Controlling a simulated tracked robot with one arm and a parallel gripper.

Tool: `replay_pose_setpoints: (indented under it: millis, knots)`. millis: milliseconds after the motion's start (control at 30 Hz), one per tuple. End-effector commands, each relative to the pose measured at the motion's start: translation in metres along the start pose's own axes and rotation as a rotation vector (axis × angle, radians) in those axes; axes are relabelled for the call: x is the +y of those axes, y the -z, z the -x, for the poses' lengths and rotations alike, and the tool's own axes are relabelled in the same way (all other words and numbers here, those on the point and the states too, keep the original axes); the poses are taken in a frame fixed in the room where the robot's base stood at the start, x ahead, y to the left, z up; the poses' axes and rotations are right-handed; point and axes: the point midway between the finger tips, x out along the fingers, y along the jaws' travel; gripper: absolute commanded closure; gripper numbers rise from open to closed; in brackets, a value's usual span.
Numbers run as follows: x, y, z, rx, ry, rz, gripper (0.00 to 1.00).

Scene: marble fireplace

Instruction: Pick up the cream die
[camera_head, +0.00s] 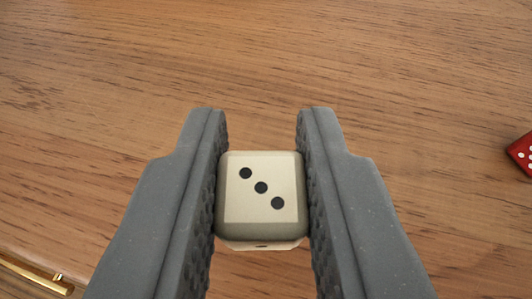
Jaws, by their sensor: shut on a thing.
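The cream die (260,205) sits between the two grey fingers of my gripper (262,170). Its top face shows three black dots in a diagonal line. Both textured finger pads touch its left and right sides, so my gripper is shut on it. A sliver of its lower side face shows below the top face. I cannot tell whether the die rests on the wood or is lifted off it.
A red die (522,153) with white dots is partly in view at the right edge. A brass handle (38,276) shows at the lower left, beyond the edge of the wooden surface (270,60). The wood ahead of my gripper is clear.

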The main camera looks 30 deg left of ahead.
Motion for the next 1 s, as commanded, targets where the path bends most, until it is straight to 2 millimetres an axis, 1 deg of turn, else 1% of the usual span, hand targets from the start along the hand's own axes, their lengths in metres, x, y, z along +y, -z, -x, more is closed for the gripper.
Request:
replay_pose_setpoints:
  millis: [100,300,500,700,1000]
  knots:
    - [-0.021,-0.002,0.017,0.002,0.0,-0.001,1.0]
    - [-0.05,-0.008,0.039,0.0,0.0,0.0,1.0]
    - [-0.069,-0.012,0.053,0.001,0.001,0.0,1.0]
    - [-0.077,-0.014,0.059,0.002,-0.001,0.001,1.0]
    - [-0.078,-0.014,0.06,0.002,-0.001,0.001,1.0]
